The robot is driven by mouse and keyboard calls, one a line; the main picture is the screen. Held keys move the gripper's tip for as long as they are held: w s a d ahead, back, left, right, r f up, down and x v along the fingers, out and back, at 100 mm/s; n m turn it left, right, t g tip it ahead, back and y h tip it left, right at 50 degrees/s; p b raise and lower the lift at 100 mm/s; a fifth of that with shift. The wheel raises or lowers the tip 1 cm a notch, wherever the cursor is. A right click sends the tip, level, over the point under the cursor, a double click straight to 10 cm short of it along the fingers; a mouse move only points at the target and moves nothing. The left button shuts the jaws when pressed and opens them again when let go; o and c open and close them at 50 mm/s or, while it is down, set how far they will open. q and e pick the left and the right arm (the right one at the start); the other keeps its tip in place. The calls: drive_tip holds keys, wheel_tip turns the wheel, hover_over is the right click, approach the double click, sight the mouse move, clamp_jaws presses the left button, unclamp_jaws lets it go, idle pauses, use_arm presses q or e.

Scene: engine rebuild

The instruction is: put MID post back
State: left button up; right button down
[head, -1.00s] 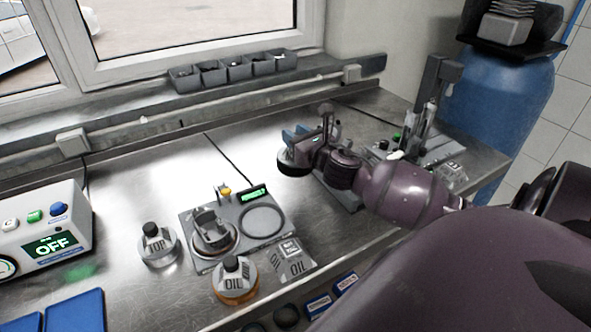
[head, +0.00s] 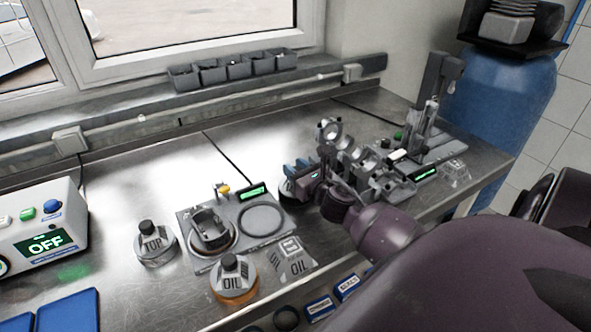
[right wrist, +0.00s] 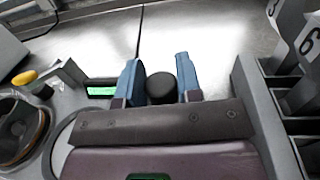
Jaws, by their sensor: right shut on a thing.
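My right gripper (head: 300,172), with blue fingers, is at the middle of the bench, behind and right of the grey station. It is shut on a post with a black knob (right wrist: 162,88), which shows between the blue fingers in the right wrist view. In the head view a rounded grey side of the held post (head: 287,190) shows beside the fingers, low over the bench; I cannot tell if it touches. Its label is hidden. The TOP post (head: 154,246) and the OIL post (head: 234,282) stand at the left and front. My left gripper is not in view.
The grey station (head: 190,262) has an empty ring and a ring holding a dark cylindrical part (head: 209,232). A grey rack (head: 372,172) stands close right of my gripper. A control box (head: 40,230) reads OFF. Bench behind the station is clear.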

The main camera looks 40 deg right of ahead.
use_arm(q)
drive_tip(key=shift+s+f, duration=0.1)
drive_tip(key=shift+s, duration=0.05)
use_arm(e)
drive_tip(key=shift+r, duration=0.1)
drive_tip(key=shift+f, duration=0.2)
drive_tip(key=c, duration=0.8)
unclamp_jaws()
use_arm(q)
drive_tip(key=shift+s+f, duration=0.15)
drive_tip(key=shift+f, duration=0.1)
use_arm(e)
drive_tip(key=shift+r, duration=0.15)
drive_tip(key=shift+s, duration=0.15)
use_arm(q)
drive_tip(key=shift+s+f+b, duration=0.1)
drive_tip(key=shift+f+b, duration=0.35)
drive_tip(key=shift+b, duration=0.05)
use_arm(e)
drive_tip(key=shift+s+a, duration=0.25)
drive_tip(key=shift+s, duration=1.7)
drive_tip(key=shift+s+a, duration=0.25)
drive_tip(key=shift+s, duration=1.65)
drive_tip(key=shift+s+a, duration=0.25)
drive_tip(key=shift+s, duration=1.7)
